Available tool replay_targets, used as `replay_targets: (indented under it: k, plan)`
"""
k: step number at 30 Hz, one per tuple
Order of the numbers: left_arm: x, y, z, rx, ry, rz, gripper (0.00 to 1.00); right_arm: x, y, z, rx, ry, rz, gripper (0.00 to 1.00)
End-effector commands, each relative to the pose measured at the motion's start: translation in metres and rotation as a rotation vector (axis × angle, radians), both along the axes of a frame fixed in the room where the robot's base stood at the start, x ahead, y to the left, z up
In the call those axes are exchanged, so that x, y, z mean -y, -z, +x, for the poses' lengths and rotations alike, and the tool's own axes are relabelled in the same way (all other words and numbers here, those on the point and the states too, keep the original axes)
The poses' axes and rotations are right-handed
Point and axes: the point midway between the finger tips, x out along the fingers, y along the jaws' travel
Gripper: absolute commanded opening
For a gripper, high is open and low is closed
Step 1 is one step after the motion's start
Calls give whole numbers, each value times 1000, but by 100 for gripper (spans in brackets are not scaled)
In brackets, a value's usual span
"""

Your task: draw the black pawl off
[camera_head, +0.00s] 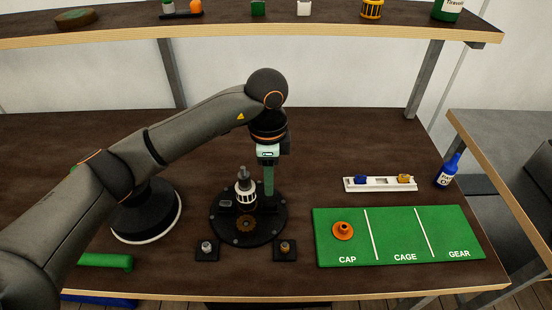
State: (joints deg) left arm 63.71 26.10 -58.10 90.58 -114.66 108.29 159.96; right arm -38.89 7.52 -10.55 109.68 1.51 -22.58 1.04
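My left arm comes in from the left and my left gripper (268,190) points down over the right rear part of a round black base (222,233). A grey-green length hangs below the wrist; I cannot tell whether the fingers are apart or hold anything. On the base stand an upright spindle with a white-and-black ribbed cage (245,195) and, in front, a brown toothed gear (246,224). A small grey-edged plate (225,203) lies left of the cage. I cannot pick out the black pawl against the black base; the gripper may hide it. My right gripper is out of view.
A green mat (390,254) marked CAP, CAGE and GEAR has an orange cap (343,231) on CAP. Two black blocks with knobs (207,250) (285,250) stand in front. A white rack (381,185) and blue bottle (448,172) stand right. A shelf (230,31) hangs behind.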

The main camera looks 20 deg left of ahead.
Motion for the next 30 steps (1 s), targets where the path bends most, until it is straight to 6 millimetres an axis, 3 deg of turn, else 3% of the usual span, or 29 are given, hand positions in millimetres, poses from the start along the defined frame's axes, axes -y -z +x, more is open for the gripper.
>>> replay_targets:
  k: [5, 14, 22, 30]
  plan:
    - [0, 9, -1, -3, 1, -1, 40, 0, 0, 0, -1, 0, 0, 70]
    - [0, 50, -1, -5, 1, 0, 40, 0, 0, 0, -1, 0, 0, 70]
    - [0, 86, -1, -1, 3, -1, 40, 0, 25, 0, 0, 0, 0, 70]
    - [1, 78, -1, 0, 3, -3, 10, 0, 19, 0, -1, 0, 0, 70]
